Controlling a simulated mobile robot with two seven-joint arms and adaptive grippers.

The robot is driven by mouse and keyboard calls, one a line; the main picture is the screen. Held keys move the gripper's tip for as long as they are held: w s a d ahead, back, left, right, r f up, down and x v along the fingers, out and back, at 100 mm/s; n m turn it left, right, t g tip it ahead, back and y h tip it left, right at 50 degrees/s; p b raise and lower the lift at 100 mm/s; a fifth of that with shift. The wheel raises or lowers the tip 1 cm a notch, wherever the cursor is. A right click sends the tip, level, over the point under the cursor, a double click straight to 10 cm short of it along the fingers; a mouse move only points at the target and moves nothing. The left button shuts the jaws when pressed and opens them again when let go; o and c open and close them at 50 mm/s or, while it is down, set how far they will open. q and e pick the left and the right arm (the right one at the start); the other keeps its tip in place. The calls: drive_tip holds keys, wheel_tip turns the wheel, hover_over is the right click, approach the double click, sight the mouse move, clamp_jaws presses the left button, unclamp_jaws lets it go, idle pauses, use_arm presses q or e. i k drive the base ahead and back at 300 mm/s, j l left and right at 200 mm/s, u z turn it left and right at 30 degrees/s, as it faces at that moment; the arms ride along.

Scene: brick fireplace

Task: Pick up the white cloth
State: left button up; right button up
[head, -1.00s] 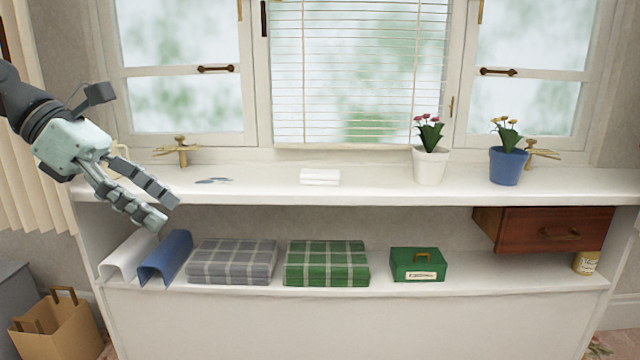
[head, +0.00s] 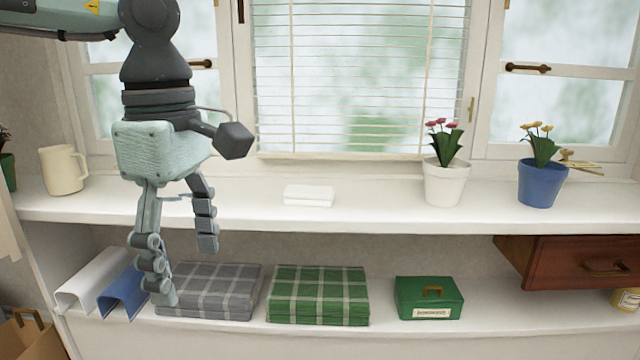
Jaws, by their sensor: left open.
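A small folded white cloth (head: 308,195) lies flat on the upper white shelf below the window, left of the white flower pot. Another white piece (head: 92,284), bent over like a draped sheet, stands at the left end of the lower shelf. I cannot tell whether it is cloth. My left gripper (head: 185,271) is open and empty and points down in front of the upper shelf's edge. Its fingertips overlap the grey plaid blanket in the picture, left of and lower than the folded cloth. My right gripper is not in view.
The upper shelf (head: 390,212) holds a cream jug (head: 64,170), a white flower pot (head: 445,183) and a blue one (head: 541,184). Below are a blue draped piece (head: 122,290), grey (head: 212,288) and green (head: 318,294) plaid blankets, a green box (head: 429,297) and a brown drawer (head: 575,262).

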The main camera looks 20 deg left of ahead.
sight(294, 195)
drive_tip(key=i, duration=1.4)
